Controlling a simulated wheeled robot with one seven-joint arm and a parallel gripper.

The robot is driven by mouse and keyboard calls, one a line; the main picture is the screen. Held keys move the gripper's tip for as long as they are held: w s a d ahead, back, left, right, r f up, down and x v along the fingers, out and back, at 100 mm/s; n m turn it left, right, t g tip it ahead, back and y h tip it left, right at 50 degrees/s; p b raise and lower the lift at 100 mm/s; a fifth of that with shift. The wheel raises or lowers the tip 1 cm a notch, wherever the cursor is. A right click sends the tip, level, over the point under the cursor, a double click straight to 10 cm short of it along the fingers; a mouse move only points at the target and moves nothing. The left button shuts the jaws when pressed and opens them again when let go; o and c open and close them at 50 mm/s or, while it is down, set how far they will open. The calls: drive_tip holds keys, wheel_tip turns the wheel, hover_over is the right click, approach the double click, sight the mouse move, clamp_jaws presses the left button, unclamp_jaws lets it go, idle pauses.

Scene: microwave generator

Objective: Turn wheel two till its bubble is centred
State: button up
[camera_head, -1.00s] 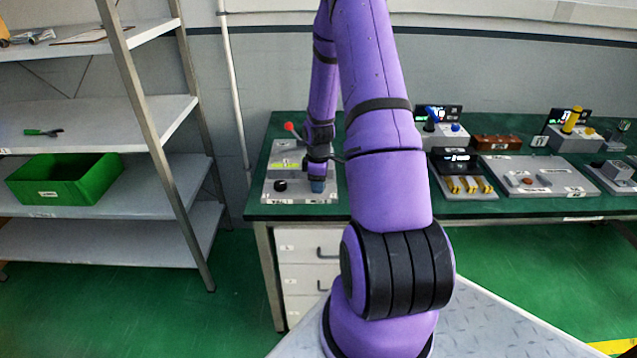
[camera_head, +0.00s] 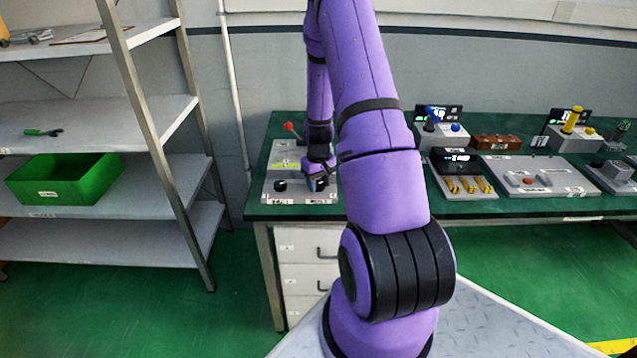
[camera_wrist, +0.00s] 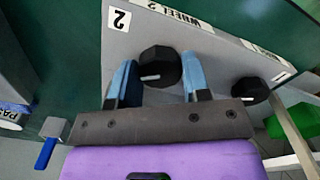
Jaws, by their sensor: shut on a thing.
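Wheel two (camera_wrist: 158,66) is a black knob with a white mark, beside the labels "WHEEL 2" and "2" on a grey panel (camera_wrist: 222,58). My gripper (camera_wrist: 159,80) is shut on it, with one blue finger on each side in the wrist view. A second black knob (camera_wrist: 250,90) stands to its right, untouched.
A red-tipped lever (camera_head: 291,127) rises at the panel's back. Several other devices stand to the right on the green bench (camera_head: 460,208). A metal shelf with a green bin (camera_head: 66,180) stands at left. A blue handle (camera_wrist: 46,152) shows at the wrist view's lower left.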

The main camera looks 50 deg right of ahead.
sight(318, 183)
drive_tip(key=m, duration=0.4)
drive_tip(key=shift+m, duration=2.1)
drive_tip(key=o, duration=0.9)
wheel_tip(318, 183, up, 11)
drive_tip(key=shift+f, duration=0.1)
